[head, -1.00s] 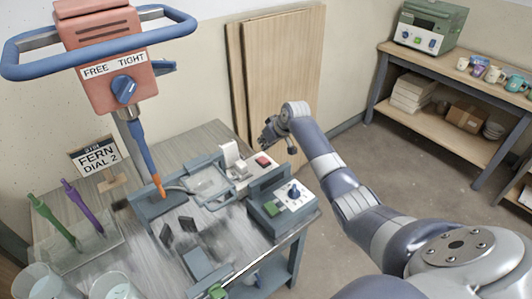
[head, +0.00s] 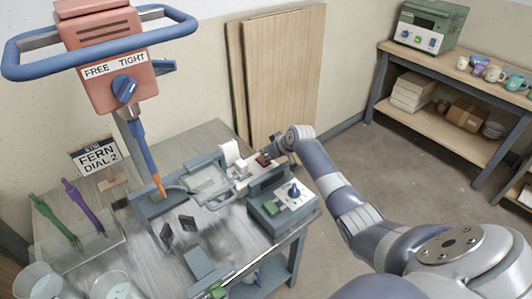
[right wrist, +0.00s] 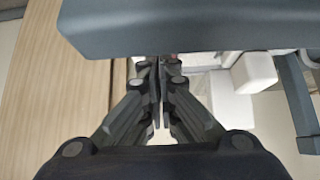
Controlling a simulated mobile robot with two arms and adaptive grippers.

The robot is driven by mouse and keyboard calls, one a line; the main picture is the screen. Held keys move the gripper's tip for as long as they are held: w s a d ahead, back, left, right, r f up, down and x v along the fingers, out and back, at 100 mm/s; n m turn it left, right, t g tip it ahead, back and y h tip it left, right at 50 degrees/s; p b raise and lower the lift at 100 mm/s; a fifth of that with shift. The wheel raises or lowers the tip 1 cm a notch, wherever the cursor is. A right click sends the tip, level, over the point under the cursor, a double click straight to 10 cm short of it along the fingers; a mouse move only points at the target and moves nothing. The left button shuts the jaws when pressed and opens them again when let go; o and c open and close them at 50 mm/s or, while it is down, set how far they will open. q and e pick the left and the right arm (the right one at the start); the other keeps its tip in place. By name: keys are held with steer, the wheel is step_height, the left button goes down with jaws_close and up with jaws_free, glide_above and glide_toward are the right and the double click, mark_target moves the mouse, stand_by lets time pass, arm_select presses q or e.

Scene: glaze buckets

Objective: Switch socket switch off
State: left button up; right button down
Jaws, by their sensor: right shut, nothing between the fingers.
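The socket strip (head: 243,174) lies at the table's back right edge in the head view. Its red switch (head: 263,160) is at the strip's right end, partly hidden beside my right gripper. My right gripper (head: 269,154) is shut and empty, with its fingertips at or very near the switch; I cannot tell whether they touch. In the right wrist view the two dark fingers (right wrist: 158,70) are together, and a little red shows by their tips. Whether the switch is on or off is too small to tell. My left gripper is not in view.
A white plug-like block (head: 231,153) stands at the strip's left end. A control box (head: 284,208) with a blue knob stands in front of the strip. Wooden boards (head: 285,75) lean on the wall behind. A red mixer (head: 105,60) rises at the left.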

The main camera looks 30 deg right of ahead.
steer(key=shift+w, duration=0.1)
steer(key=shift+w, duration=0.1)
steer(key=shift+w+r+b, duration=0.15)
steer(key=shift+w+b, duration=0.25)
steer(key=shift+w, duration=0.2)
